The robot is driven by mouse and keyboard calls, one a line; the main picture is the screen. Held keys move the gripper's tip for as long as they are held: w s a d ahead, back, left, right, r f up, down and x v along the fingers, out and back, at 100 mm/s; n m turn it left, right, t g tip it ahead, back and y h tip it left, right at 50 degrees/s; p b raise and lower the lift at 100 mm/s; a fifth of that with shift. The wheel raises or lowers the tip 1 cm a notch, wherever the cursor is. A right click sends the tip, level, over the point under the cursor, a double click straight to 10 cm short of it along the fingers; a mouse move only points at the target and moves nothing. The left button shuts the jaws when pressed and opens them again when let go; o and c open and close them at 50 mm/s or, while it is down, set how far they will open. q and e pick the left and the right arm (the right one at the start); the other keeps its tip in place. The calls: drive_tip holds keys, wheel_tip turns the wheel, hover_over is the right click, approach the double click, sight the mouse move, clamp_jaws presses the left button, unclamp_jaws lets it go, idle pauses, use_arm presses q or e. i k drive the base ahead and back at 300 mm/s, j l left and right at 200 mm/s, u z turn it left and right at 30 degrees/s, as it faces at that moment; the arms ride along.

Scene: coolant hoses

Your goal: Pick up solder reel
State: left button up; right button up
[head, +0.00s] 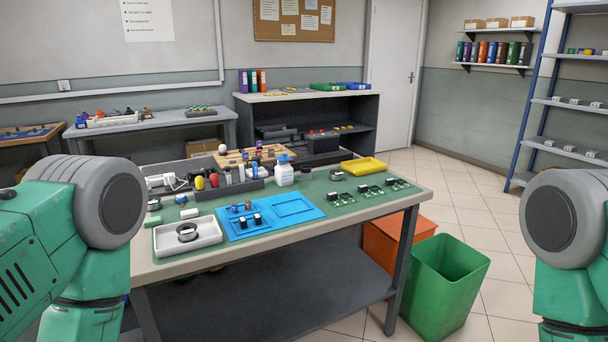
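A small round dark and silver reel (187,233), which looks like the solder reel, lies in a white tray (212,238) at the front left of the green-topped workbench (350,212). Nothing touches it except the tray. Green and grey links of my two arms show at the left and right edges of the head view. Neither gripper is in view.
A blue mat (290,213) with small parts lies right of the tray. Behind are a tool holder (240,188), a white bottle (284,172) and a yellow tray (364,166). Circuit boards (370,190) lie right. A green bin (445,280) stands beside the bench.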

sight(154, 204)
drive_tip(key=u, duration=1.05)
drive_tip(key=i+l+z, duration=0.15)
drive_tip(key=i, duration=0.25)
